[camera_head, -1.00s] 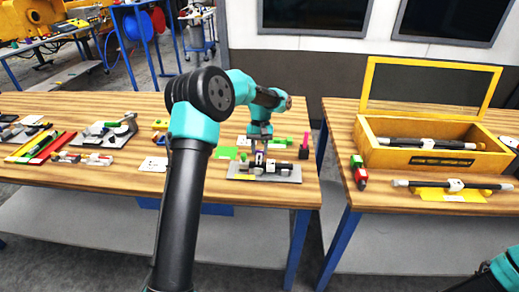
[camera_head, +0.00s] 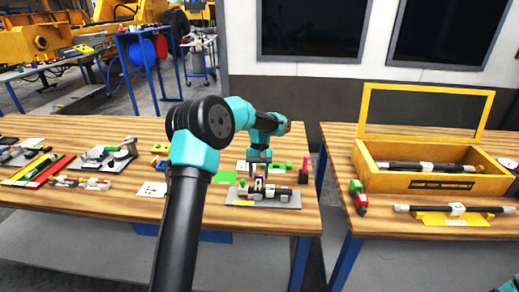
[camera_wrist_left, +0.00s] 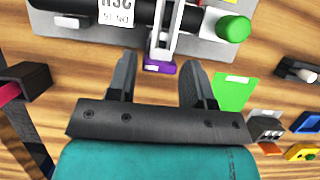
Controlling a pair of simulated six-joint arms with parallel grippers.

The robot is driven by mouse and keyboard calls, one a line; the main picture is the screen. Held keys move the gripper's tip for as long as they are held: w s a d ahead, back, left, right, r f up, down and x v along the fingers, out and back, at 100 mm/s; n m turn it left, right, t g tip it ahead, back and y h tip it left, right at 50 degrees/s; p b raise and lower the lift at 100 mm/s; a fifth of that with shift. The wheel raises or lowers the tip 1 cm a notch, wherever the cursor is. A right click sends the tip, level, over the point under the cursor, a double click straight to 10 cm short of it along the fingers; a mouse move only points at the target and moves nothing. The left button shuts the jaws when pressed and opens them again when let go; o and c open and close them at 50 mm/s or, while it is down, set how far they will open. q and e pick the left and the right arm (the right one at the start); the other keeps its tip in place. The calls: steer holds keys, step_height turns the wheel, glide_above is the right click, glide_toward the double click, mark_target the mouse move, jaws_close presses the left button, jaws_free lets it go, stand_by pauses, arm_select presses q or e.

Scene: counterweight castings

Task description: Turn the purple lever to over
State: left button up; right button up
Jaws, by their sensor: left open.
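The purple lever (camera_head: 258,184) is on a grey base plate (camera_head: 240,200) on the left table. In the left wrist view the lever's purple end (camera_wrist_left: 160,66) shows at the tip of a pale arm, beside a black cylinder with a white label. My left gripper (camera_head: 259,166) is above the fixture. In the wrist view the open left gripper (camera_wrist_left: 160,78) has a finger on each side of the purple end, which lies just past the fingertips. The fingers do not appear to touch it. My right gripper is out of view.
A green knob (camera_wrist_left: 234,28) is on the same fixture, and a green card (camera_wrist_left: 234,90) lies beside it. A dark block with a pink upright (camera_head: 304,174) stands to the right. A yellow case (camera_head: 366,180) is on the right table.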

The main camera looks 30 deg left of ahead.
arm_select(q)
steer(key=v, duration=1.6)
steer(key=shift+r, duration=0.35)
